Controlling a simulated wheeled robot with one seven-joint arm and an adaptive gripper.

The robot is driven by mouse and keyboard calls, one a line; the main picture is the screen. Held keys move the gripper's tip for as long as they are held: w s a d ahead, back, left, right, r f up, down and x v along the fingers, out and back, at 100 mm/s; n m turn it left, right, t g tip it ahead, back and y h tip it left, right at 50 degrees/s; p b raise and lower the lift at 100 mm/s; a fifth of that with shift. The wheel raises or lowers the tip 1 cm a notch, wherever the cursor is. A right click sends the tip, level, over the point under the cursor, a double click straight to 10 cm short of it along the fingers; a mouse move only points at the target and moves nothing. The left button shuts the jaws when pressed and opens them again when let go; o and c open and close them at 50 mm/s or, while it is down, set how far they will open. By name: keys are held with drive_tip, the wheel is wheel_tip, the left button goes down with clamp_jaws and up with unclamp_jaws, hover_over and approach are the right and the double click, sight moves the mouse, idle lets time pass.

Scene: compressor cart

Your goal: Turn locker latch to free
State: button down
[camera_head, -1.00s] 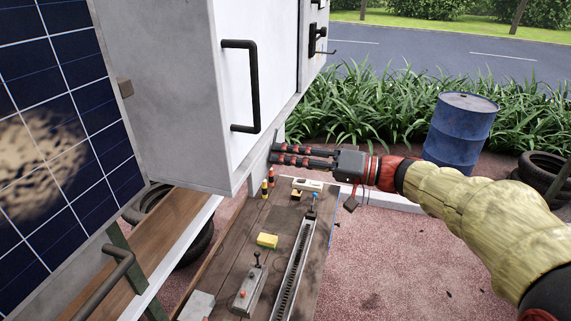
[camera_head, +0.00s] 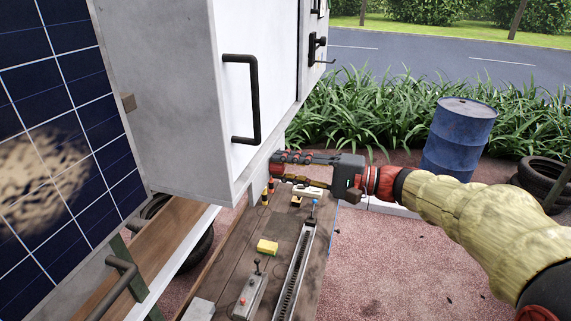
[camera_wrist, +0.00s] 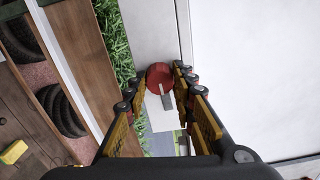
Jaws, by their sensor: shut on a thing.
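A red round knob with a short grey lever (camera_wrist: 160,76) sits on a pale upright panel in the wrist view. It looks like the locker latch. My gripper (camera_wrist: 159,78) has one finger on each side of it and is shut on it. In the head view my gripper (camera_head: 278,166) points left, below the right part of the white locker (camera_head: 190,80). The locker door has a dark bar handle (camera_head: 254,98).
A dark latch (camera_head: 313,48) sticks out from the locker's far right. Below is a wooden bench with a yellow block (camera_head: 267,246), a grey control box (camera_head: 248,296) and a slotted rail. A solar panel (camera_head: 40,60) stands left. A blue barrel (camera_head: 460,130) stands right.

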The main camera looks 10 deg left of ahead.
drive_tip(key=shift+m, duration=0.5)
drive_tip(key=c, duration=1.5)
unclamp_jaws()
drive_tip(key=d, duration=0.4)
drive_tip(key=s+d, duration=0.1)
drive_tip(key=d, duration=0.7)
drive_tip(key=shift+s, duration=0.3)
drive_tip(key=shift+f, duration=0.1)
